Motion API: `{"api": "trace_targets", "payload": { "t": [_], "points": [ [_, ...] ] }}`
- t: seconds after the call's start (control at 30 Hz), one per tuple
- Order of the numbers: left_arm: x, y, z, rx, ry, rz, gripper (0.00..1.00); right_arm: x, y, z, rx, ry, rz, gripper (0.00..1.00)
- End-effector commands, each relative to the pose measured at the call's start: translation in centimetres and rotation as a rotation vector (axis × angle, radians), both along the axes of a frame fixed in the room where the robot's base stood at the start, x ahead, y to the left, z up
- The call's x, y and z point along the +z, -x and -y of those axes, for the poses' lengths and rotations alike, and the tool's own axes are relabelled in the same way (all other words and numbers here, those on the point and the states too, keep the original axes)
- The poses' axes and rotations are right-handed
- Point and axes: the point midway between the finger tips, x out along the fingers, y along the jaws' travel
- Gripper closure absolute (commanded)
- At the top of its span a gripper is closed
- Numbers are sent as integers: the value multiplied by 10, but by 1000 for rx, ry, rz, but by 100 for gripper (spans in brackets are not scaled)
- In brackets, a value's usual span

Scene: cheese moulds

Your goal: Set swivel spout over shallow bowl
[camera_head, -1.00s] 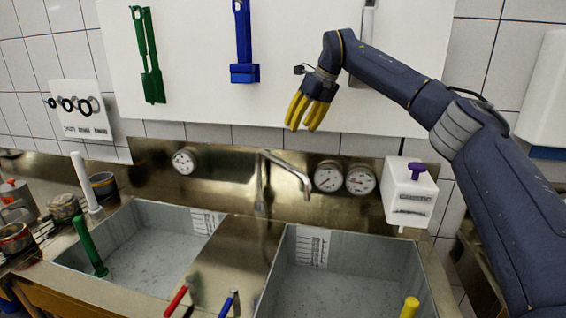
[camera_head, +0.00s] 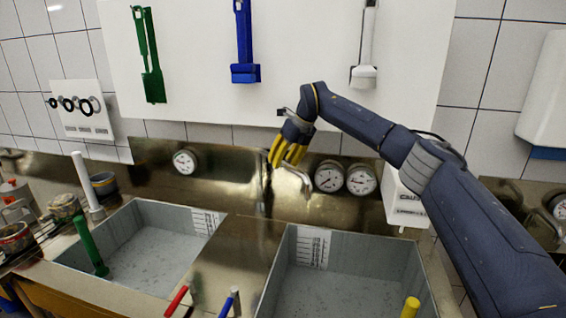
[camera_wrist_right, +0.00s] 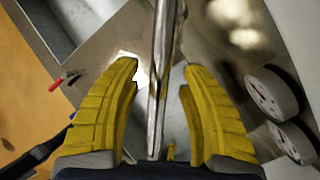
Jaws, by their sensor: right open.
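The metal swivel spout (camera_head: 304,184) rises behind the divider between two basins, and its end points right. My right gripper (camera_head: 285,160), with yellow fingers, hangs at the spout and hides part of it in the head view. In the right wrist view the spout (camera_wrist_right: 161,60) runs between the open fingers (camera_wrist_right: 162,78), with gaps on both sides. The left grey basin (camera_head: 130,228) and the right grey basin (camera_head: 345,240) stand either side of the steel divider. I cannot tell for sure which is the shallow bowl. My left gripper is not in view.
Dial gauges (camera_head: 328,176) sit on the steel back panel close right of my gripper. A white box (camera_head: 405,205) is partly behind my right arm.

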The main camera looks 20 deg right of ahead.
Motion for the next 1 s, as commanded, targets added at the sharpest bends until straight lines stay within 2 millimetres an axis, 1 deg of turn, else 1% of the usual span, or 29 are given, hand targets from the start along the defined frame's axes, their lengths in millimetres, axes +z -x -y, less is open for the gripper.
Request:
{"api": "trace_targets", "payload": {
  "t": [0.1, 0.43, 0.8, 1.0],
  "points": [
    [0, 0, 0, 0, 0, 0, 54, -3, -1, -1, 0, 0, 0, 57],
    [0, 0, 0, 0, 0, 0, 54, -4, -1, -2, 1, 0, 0, 57],
    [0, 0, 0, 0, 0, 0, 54, -3, -1, -2, 1, 0, 0, 100],
    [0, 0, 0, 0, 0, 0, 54, -4, -1, -2, 1, 0, 0, 100]
  ]
}}
